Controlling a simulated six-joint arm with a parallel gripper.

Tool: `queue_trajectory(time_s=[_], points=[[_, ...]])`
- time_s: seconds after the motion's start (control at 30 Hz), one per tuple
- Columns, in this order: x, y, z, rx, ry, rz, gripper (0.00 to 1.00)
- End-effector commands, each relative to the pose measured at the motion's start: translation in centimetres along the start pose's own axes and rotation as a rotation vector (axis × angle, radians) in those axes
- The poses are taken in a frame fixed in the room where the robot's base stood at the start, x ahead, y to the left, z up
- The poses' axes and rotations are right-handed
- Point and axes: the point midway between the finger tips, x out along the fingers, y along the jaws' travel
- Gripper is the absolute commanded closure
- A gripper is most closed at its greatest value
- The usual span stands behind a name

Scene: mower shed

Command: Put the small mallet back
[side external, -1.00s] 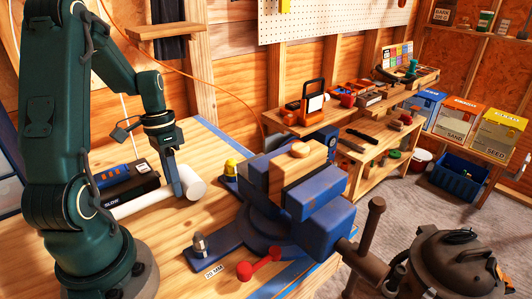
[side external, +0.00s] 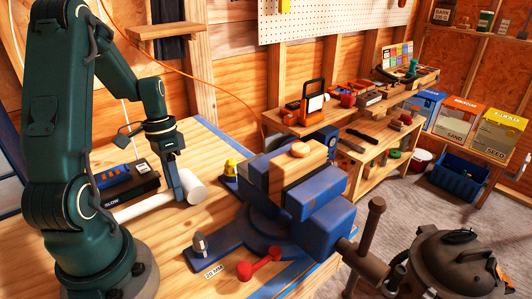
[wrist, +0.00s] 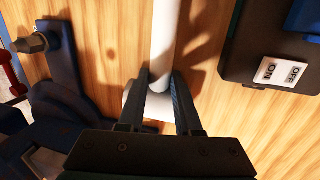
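The small mallet (side external: 141,207) has a white handle and a thick white cylindrical head (side external: 195,187). It lies on the wooden workbench beside a black switch box. My gripper (side external: 179,196) points down at the handle, close to the head. In the wrist view, my gripper (wrist: 164,88) has its two dark fingers apart, one on each side of the white handle (wrist: 165,35). Any small gap between fingers and handle is hard to make out. The head (wrist: 130,100) is mostly hidden behind the fingers and gripper body.
The black switch box (side external: 130,187) stands close behind the handle, with an on/off label in the wrist view (wrist: 279,71). A blue vise (side external: 270,225) stands to the right, with a yellow-topped item (side external: 231,167) near it. A wooden shelf (side external: 165,29) hangs above. Bare bench lies in front of the mallet.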

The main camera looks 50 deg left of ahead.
Motion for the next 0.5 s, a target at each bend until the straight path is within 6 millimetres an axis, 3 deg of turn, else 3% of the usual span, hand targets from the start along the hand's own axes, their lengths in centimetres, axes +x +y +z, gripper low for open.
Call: queue_trajectory(time_s=[0.03,0.1,0.5], points=[[0.00,0.00,-0.01,0.000,0.001,0.000,0.52],[-0.01,-0.01,-0.02,0.000,0.001,0.000,0.32],[-0.80,-0.10,-0.09,0.000,0.004,-0.004,0.32]])
